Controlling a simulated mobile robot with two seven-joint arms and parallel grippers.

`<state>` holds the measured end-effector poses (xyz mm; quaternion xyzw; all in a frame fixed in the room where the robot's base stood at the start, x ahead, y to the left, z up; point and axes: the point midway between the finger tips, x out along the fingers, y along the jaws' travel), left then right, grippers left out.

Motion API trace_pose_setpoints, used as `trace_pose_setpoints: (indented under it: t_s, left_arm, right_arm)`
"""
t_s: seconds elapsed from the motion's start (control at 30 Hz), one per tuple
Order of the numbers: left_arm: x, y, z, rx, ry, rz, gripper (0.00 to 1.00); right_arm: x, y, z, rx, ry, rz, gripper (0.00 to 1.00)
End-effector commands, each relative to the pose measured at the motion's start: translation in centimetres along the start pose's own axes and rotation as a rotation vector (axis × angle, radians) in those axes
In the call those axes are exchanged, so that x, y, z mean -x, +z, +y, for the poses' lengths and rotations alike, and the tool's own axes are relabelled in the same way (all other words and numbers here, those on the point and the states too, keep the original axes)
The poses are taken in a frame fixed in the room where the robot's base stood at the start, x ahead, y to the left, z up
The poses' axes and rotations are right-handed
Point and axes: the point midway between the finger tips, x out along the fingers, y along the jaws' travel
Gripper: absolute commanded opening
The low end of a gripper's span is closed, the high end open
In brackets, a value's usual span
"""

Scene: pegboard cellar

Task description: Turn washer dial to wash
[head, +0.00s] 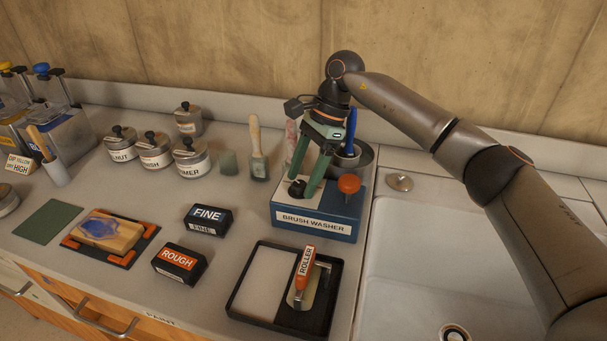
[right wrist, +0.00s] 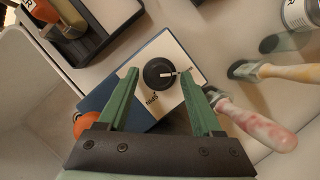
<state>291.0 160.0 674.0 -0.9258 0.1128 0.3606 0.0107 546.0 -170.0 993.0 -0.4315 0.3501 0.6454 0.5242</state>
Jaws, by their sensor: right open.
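The brush washer (head: 318,222) is a blue box with a pale top and a "BRUSH WASHER" label, on the counter just left of the sink. Its black dial (head: 296,187) is on the pale top; in the right wrist view the dial (right wrist: 158,73) has a white pointer mark towards the right of the picture. My left gripper is out of view.
An orange-red knob (head: 348,184) is on the washer's right side, near the fingers. A metal pot (head: 352,160) stands behind. The sink (head: 430,260) is to the right, and a roller tray (head: 262,285) is in front.

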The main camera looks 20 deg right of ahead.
Motion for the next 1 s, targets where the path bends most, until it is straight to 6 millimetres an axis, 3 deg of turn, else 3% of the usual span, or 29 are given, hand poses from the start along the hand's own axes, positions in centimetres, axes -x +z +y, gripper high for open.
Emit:
trace_pose_setpoints:
  t_s: [0.13,0.27,0.7,1.0]
  left_arm:
    - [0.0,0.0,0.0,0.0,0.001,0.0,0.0]
    - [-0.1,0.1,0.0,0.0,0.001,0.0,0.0]
    - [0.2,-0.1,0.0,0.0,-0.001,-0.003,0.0]
    - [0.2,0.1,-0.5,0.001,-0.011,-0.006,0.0]
  right_arm:
    - [0.4,0.0,0.0,-0.001,-0.001,0.0,0.67]
    - [2.0,0.0,-0.1,-0.001,-0.004,0.0,0.67]
    - [10.9,0.1,-0.1,-0.001,-0.002,-0.001,0.67]
    - [12.6,0.0,0.0,0.0,0.0,0.0,0.67]
